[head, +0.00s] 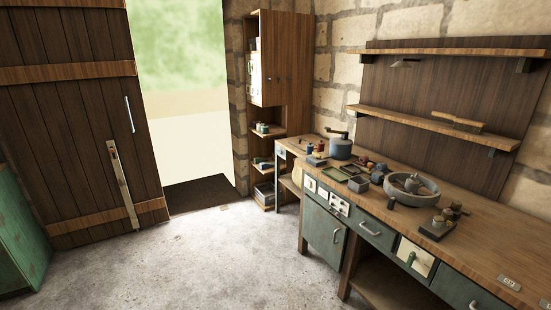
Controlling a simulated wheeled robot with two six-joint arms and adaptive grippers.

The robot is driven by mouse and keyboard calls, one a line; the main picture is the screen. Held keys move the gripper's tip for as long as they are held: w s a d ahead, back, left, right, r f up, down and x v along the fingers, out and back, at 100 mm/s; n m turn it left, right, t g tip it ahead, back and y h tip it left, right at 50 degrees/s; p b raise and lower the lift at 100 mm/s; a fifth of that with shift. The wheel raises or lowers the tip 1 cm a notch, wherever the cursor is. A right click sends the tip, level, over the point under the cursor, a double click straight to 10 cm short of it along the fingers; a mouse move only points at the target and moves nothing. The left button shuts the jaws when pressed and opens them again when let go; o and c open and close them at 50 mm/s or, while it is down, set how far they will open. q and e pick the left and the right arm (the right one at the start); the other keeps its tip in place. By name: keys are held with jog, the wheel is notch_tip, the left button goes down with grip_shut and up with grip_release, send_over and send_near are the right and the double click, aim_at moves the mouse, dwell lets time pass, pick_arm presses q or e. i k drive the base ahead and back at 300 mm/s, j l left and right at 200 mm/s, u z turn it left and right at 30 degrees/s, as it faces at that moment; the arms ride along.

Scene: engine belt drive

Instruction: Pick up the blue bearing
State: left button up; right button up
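A small dark blue piece (377,178) is on the workbench (480,237), in the cluster of small parts left of a round grey basin. It may be the blue bearing, but it is too small in the head view to be sure of its shape. Small red pieces (382,168) are close behind it. Another small bluish piece (321,147) is farther back on the bench, near the grey pot. Neither of my grippers is in view.
The grey basin (425,197) holds some parts. A grey pot with a handle (340,149) stands behind the cluster. The bench's right end is mostly clear. Open concrete floor (220,260) lies before it.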

aim_at(381, 167)
jog(key=i+z, duration=0.15)
jog(key=i, duration=0.3)
jog(key=i+j+z, duration=0.15)
jog(key=i, duration=0.35)
jog(key=i+j+z, duration=0.2)
jog(key=i, duration=0.25)
jog(key=i+j+z, duration=0.15)
jog(key=i, duration=0.3)
jog(key=i+j+z, duration=0.15)
jog(key=i+j, duration=0.15)
jog(key=i, duration=0.15)
